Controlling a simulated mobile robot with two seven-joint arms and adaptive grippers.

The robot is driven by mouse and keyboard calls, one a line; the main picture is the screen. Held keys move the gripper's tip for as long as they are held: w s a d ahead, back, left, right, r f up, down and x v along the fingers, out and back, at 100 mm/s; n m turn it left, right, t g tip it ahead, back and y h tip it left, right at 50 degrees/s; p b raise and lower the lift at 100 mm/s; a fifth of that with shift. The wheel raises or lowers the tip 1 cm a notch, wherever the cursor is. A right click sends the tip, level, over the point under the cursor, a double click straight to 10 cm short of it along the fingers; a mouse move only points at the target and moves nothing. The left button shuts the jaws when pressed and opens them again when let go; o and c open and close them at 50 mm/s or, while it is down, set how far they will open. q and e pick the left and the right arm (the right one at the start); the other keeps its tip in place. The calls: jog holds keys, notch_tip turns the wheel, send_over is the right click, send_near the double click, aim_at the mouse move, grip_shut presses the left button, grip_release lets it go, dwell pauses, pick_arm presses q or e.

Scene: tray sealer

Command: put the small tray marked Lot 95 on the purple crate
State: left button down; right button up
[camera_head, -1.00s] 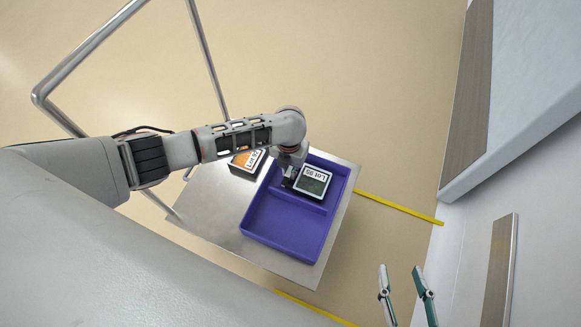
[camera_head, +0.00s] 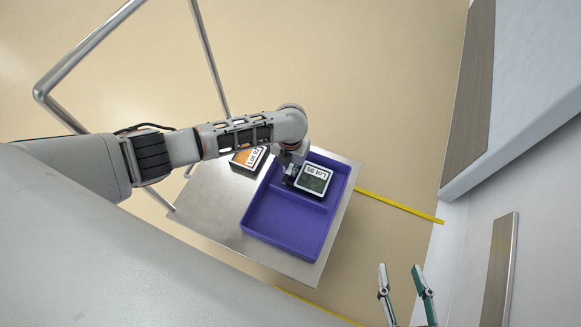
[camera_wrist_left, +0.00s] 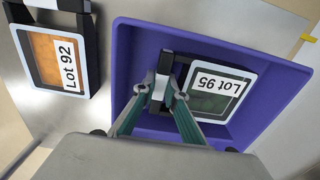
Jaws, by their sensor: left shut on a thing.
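The small tray marked Lot 95 (camera_head: 314,180) has a white rim, a dark green window and a dark frame. It is at the far compartment of the purple crate (camera_head: 283,222); whether it touches the crate floor I cannot tell. In the left wrist view the Lot 95 tray (camera_wrist_left: 218,92) is over the crate (camera_wrist_left: 125,60), its label upside down. My left gripper (camera_wrist_left: 163,92) is shut on the tray's dark handle. My right gripper (camera_head: 402,281) is at the lower right of the head view, apart from the cart, with its fingers spread and nothing between them.
A tray marked Lot 92 (camera_wrist_left: 58,62) with an orange window lies on the steel cart top (camera_head: 205,205) left of the crate. The crate's near compartment is empty. A grey machine wall (camera_head: 510,130) stands at the right, and a metal cart handle (camera_head: 90,45) rises at the upper left.

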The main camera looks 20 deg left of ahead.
jog(key=shift+w+r, duration=0.15)
pick_arm(q)
jog(key=c, duration=2)
grip_release()
jog(key=shift+c, duration=0.2)
jog(key=shift+c, duration=1.3)
jog(key=shift+r, duration=0.1)
jog(key=shift+w+r+p, duration=0.15)
jog(key=shift+r+p, duration=0.5)
jog(key=shift+r, duration=0.4)
jog(key=shift+r+p, duration=1.45)
jog(key=shift+r, duration=1.05)
pick_arm(e)
jog(key=w+r+t, duration=0.1)
jog(key=w+r, duration=0.2)
jog(key=r, duration=0.5)
jog(key=shift+r+t, duration=0.2)
jog(key=shift+t, duration=0.2)
